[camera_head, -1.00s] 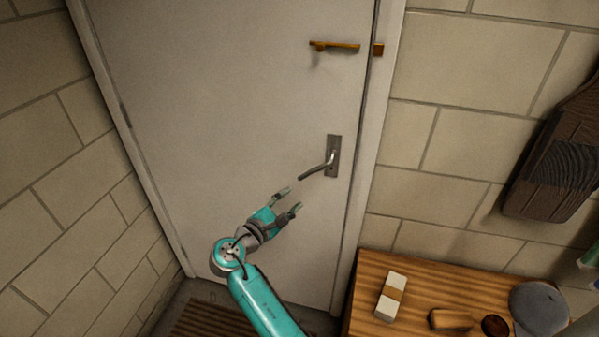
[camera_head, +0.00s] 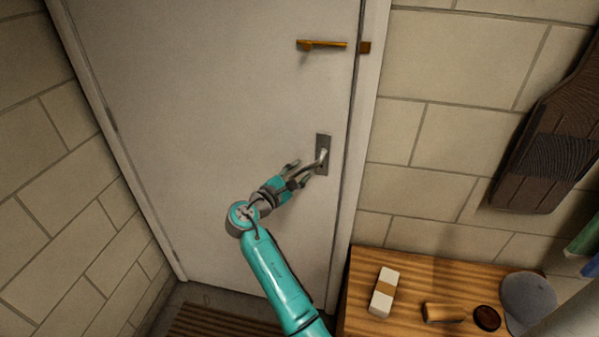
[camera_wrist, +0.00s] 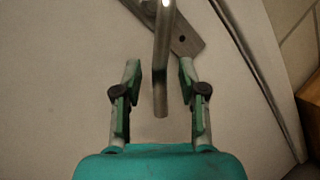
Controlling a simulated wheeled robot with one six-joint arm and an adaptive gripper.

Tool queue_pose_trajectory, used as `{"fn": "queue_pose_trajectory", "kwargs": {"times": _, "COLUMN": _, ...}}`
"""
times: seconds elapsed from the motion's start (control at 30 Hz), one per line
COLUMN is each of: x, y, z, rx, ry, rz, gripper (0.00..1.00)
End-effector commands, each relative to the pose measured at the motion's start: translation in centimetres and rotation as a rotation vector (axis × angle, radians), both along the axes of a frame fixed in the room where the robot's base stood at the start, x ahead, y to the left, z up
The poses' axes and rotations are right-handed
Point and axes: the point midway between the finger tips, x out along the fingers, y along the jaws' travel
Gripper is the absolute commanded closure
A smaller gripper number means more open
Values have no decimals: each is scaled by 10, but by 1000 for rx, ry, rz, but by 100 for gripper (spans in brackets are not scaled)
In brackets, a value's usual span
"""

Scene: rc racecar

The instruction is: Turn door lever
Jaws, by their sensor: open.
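The grey metal door lever (camera_head: 322,160) sits on its upright plate (camera_head: 323,141) near the right edge of the white door (camera_head: 200,110). It slopes down to the left. My gripper (camera_head: 299,171) is at the lever, its fingers on either side of it. In the wrist view, the lever (camera_wrist: 161,62) runs down between the two open fingers of my gripper (camera_wrist: 158,82), with a visible gap on both sides. The lever's free end lies between the fingers, short of the teal palm. The plate (camera_wrist: 186,40) shows behind the lever.
A brass latch (camera_head: 322,44) is higher on the door, clear of my arm. A slatted mat (camera_head: 215,322) lies on the floor.

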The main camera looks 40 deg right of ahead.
Motion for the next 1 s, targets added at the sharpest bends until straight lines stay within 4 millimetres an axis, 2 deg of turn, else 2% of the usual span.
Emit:
{"fn": "queue_pose_trajectory", "kwargs": {"times": 0.37, "x": 2, "y": -5, "z": 0, "rx": 0, "ry": -1, "rz": 1, "gripper": 59}}
{"fn": "queue_pose_trajectory", "kwargs": {"times": 0.53, "x": 2, "y": -5, "z": 0, "rx": 0, "ry": -1, "rz": 1, "gripper": 99}}
{"fn": "queue_pose_trajectory", "kwargs": {"times": 1.0, "x": 3, "y": -4, "z": 3, "rx": 22, "ry": -29, "rz": 1, "gripper": 100}}
